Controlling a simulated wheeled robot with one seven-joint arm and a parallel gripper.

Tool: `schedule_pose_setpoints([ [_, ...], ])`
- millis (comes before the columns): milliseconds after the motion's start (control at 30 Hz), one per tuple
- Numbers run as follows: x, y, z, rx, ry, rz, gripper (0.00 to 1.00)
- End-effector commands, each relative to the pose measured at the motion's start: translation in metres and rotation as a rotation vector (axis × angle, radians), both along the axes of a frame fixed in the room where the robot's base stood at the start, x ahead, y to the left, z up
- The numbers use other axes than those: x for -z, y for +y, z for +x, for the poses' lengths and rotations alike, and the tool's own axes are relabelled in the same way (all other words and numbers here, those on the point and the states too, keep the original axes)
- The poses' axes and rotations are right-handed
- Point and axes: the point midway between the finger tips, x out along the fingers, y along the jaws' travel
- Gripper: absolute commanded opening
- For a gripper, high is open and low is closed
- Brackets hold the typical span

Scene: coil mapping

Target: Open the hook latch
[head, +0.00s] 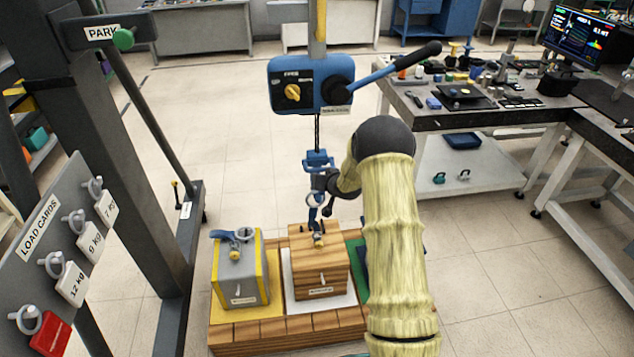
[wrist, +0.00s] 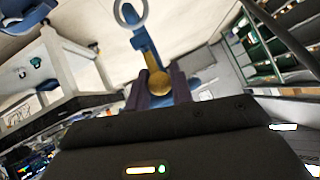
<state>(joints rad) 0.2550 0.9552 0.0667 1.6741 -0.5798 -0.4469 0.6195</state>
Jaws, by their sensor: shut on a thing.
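The blue hook (head: 314,199) hangs on a chain under the hoist, above the wooden block. My gripper (head: 327,183) is at the hook from the right. In the wrist view the hook (wrist: 148,45) shows blue, with a brass latch piece (wrist: 159,83) that has a round end. The dark fingers of my gripper (wrist: 161,88) stand on both sides of this round end and are shut on it. How far the latch stands from the hook's mouth I cannot tell. A pale ring (wrist: 130,14) shows at the top of the wrist view.
The wooden block (head: 319,265) stands below the hook on a timber base (head: 285,335). A grey block (head: 240,272) with yellow edges is to its left. The blue hoist (head: 310,83) with its lever is above. Load cards (head: 75,282) hang at left. A workbench (head: 480,112) stands at right.

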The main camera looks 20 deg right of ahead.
Motion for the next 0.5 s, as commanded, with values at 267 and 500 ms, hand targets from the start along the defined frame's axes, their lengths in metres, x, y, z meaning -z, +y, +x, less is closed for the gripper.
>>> schedule_pose_setpoints([
  [267,-0.0088,-0.0017,0.0051,0.002,-0.02,0.001,0.0],
  [500,-0.01,-0.0014,0.0058,0.002,-0.023,0.001,0.0],
])
